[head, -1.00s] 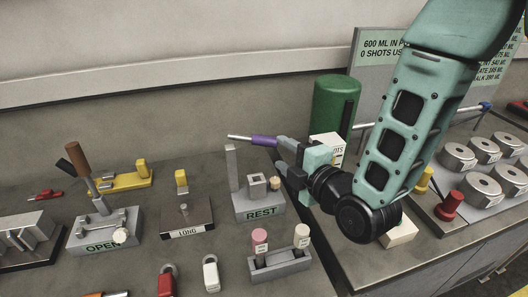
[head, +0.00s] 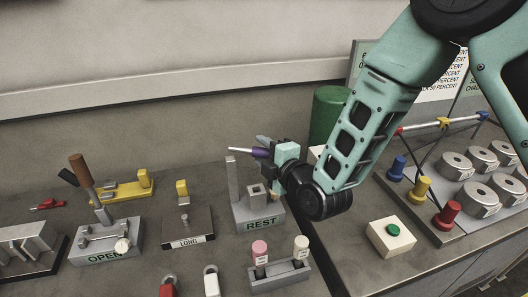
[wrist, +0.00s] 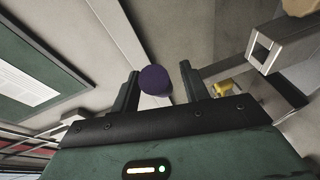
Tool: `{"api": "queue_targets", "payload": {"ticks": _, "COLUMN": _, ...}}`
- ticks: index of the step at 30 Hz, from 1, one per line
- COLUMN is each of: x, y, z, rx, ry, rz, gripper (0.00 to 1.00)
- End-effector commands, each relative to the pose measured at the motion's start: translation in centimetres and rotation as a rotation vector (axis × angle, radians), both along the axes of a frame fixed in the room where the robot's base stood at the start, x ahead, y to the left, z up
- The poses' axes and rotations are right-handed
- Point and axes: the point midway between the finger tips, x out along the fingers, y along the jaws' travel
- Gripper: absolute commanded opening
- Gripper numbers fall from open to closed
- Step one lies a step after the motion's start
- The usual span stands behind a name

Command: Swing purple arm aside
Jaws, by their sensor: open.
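The purple arm (head: 260,153) is a short purple grip with a thin pale metal rod pointing left, above the block marked REST. What supports it is hidden. My gripper (head: 267,151) is open around its right end in the head view. In the wrist view the rounded purple end (wrist: 155,80) lies between the two open fingers, closer to the left one. I cannot tell whether a finger touches it.
The REST block (head: 260,212) with its upright post (head: 232,178) stands just below. A green cylinder (head: 326,112) is behind my arm. Pink and white-topped pegs stand in a grey holder (head: 280,275) in front. At right are a button box (head: 391,236) and coloured knobs.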

Motion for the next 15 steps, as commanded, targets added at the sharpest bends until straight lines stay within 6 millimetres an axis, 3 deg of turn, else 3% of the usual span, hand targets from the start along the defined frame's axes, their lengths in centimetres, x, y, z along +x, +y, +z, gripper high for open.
{"api": "queue_targets", "payload": {"ticks": 1, "x": 0.00, "y": -0.01, "z": 0.00, "rx": 0.000, "ry": 0.000, "rz": 0.000, "gripper": 0.45}}
{"api": "queue_targets", "payload": {"ticks": 6, "x": -0.02, "y": -0.02, "z": 0.00, "rx": 0.000, "ry": 0.000, "rz": 0.000, "gripper": 0.00}}
{"api": "queue_targets", "payload": {"ticks": 15, "x": 0.62, "y": -0.10, "z": -0.22, "rx": 0.006, "ry": -0.004, "rz": 0.055, "gripper": 0.00}}
